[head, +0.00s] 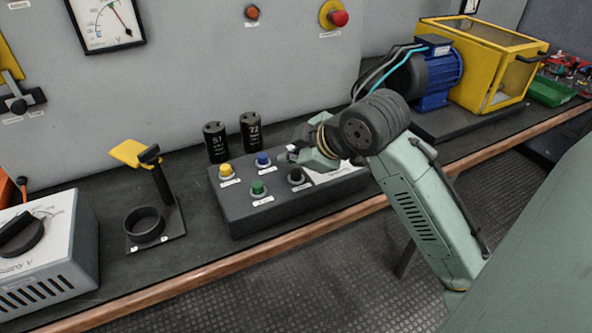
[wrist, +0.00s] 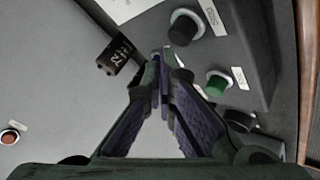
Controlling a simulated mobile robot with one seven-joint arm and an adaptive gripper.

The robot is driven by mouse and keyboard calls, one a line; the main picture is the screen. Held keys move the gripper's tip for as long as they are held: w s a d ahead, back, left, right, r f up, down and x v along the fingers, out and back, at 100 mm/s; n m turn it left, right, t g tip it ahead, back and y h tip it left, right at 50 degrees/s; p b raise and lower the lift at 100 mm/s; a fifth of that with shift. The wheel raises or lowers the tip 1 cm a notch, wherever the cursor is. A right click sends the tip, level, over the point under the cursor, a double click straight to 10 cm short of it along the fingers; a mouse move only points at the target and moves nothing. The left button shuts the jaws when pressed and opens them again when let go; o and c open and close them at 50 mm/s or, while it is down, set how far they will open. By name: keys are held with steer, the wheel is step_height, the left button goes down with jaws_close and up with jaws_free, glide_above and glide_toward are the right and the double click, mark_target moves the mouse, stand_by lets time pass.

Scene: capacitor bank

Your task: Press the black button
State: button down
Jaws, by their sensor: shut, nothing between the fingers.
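The black button (head: 296,176) is at the front right of the button group on a dark control box (head: 240,215). It also shows in the wrist view (wrist: 185,27), above and right of my fingertips, with a white label beside it. My gripper (head: 291,153) is shut and empty over the box, just behind the black button in the head view and close to the blue button (head: 263,160). In the wrist view the fingertips (wrist: 162,62) meet left of the black button, apart from it in the picture. Whether they touch anything is unclear.
The green button (head: 258,188) and yellow button (head: 225,170) share the box. Two black capacitors (head: 216,142) (head: 251,132) stand behind it. A yellow-handled stand (head: 145,225) is at left, a blue motor (head: 437,75) at right. The bench's front strip is mostly clear.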

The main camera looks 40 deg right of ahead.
mark_target(294, 173)
steer(key=shift+f+b, duration=0.3)
steer(key=shift+f, duration=0.1)
steer(key=shift+f+b, duration=0.85)
steer(key=shift+f, duration=0.1)
stand_by(0.8)
stand_by(0.3)
steer(key=shift+r+p, duration=1.05)
steer(key=shift+r, duration=0.35)
steer(key=shift+r+p, duration=1.85)
steer(key=shift+r, duration=0.7)
steer(key=shift+f, duration=0.1)
